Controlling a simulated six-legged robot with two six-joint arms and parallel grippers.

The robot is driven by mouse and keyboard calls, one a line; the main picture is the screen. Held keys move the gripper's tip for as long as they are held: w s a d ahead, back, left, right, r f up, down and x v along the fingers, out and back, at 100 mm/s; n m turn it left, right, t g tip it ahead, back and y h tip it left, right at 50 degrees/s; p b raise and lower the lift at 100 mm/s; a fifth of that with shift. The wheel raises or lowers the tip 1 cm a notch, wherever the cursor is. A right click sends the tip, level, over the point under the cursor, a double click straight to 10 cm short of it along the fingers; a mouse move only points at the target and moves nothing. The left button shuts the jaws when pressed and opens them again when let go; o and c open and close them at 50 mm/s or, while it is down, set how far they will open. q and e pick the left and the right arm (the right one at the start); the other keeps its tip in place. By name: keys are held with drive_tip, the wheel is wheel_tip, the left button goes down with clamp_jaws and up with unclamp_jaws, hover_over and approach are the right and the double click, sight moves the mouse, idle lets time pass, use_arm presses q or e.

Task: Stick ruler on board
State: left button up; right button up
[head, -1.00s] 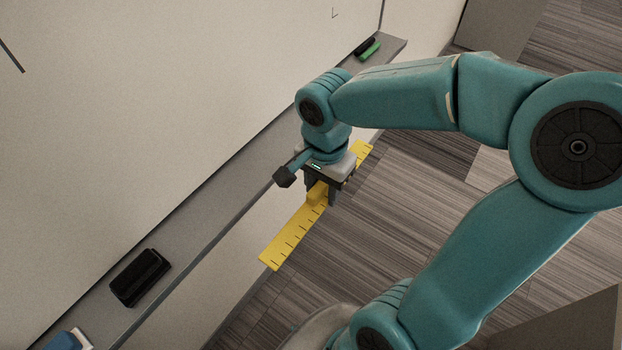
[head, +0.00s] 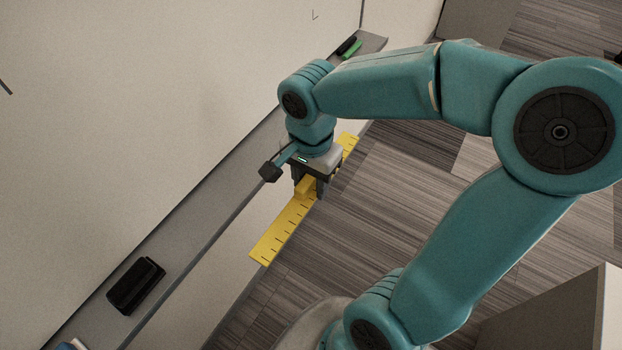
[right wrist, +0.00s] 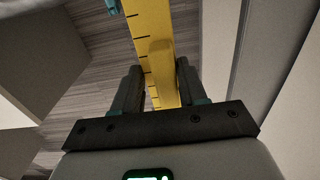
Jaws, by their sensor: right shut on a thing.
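A long yellow ruler (head: 279,233) with black tick marks is held in my right gripper (head: 309,190), beside the front edge of the board's tray and above the floor. The gripper is shut on a raised yellow block near the ruler's middle. In the right wrist view the ruler (right wrist: 151,30) runs between the two fingers of my right gripper (right wrist: 158,80). The large whitish board (head: 150,110) rises at the left, apart from the ruler. My left gripper is not in view.
A grey tray (head: 185,232) runs along the board's bottom. It bears a black eraser (head: 136,285), a green marker and a black marker (head: 352,48) at the far end, and a blue item at the near end. A grey box-like piece (head: 560,315) stands at lower right.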

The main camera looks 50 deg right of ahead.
sight(311, 179)
drive_tip(key=shift+r+p, duration=1.25)
drive_tip(key=shift+r, duration=0.45)
